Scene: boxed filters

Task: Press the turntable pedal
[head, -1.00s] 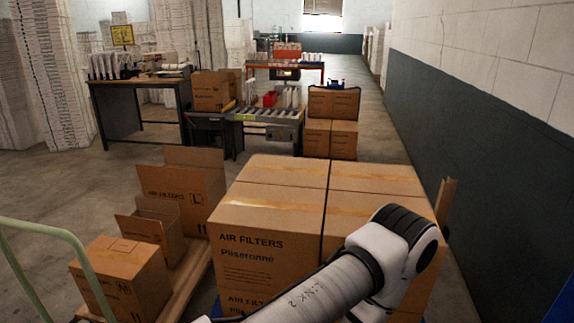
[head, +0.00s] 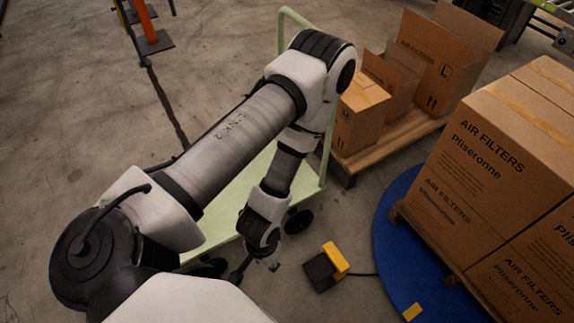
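The pedal (head: 322,270) is on the floor at the lower middle of the head view. It has a black body and a raised yellow part, and a dark cable runs right from it toward the turntable. The blue round turntable (head: 392,232) lies to its right, under a pallet of stacked cartons. My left arm reaches in from the lower left and bends down. My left gripper (head: 257,268) points down, left of the pedal and apart from it in the picture. Its dark fingers are small and partly hidden, so their opening is unclear. My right gripper is out of view.
Large AIR FILTERS cartons (head: 490,160) fill the right side. A pale green cart (head: 233,205) stands behind my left arm, left of the pedal. Beyond, open and shut cartons (head: 357,112) stand on a wooden pallet (head: 385,150). Bare floor surrounds the pedal's front.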

